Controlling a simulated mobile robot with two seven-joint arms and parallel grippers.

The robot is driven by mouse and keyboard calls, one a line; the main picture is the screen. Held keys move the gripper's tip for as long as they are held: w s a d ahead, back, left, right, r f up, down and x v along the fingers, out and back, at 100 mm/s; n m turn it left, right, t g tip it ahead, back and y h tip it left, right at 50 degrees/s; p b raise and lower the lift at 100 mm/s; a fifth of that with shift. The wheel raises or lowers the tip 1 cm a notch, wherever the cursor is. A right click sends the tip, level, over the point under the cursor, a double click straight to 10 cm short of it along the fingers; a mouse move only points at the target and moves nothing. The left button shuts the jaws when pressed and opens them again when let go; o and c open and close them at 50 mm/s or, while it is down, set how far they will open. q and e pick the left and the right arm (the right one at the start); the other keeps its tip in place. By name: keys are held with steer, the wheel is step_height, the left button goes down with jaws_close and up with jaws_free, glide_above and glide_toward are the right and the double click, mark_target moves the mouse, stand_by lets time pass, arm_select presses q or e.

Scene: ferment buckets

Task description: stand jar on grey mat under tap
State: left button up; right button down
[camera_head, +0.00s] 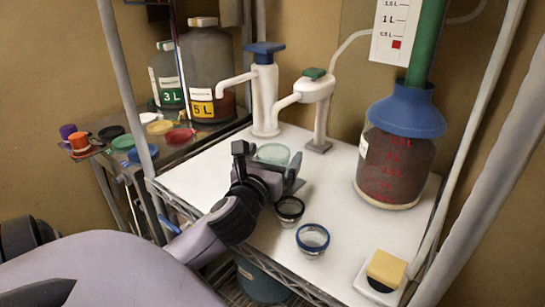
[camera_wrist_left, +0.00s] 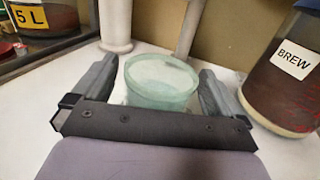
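A pale green glass jar (camera_head: 272,153) stands upright on the white top in front of the two white taps. It also shows in the left wrist view (camera_wrist_left: 160,82). My left gripper (camera_head: 270,166) is around the jar, one finger on each side. In the left wrist view, narrow gaps show between the fingers and the jar, so it looks open. One tap (camera_head: 315,90) has a green top; the other (camera_head: 263,90) has a blue top. A small grey patch (camera_head: 318,146) lies at the green-topped tap's foot; I cannot tell whether it is the mat. My right gripper is not in view.
A black-rimmed jar (camera_head: 289,208) and a blue-rimmed jar (camera_head: 312,238) stand nearer the front edge. A large dark brew bottle (camera_head: 395,165) stands at the right. A yellow sponge (camera_head: 386,268) is at the front right corner. Rack posts frame both sides.

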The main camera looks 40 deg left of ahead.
arm_select(q)
steer(key=shift+r, duration=0.2)
steer(key=shift+s+d+f, duration=0.1)
steer(key=shift+s+d, duration=0.05)
steer(key=shift+s, duration=0.15)
steer(key=v, duration=0.5)
steer(key=shift+s+d, duration=0.1)
steer(key=shift+s, duration=0.25)
steer(key=p+v, duration=0.1)
steer(key=v, duration=0.2)
steer(key=shift+s+p, duration=0.15)
steer(key=shift+p, duration=0.25)
steer(key=shift+p+v, duration=0.85)
steer(key=shift+v, duration=0.3)
steer(key=shift+d, duration=0.1)
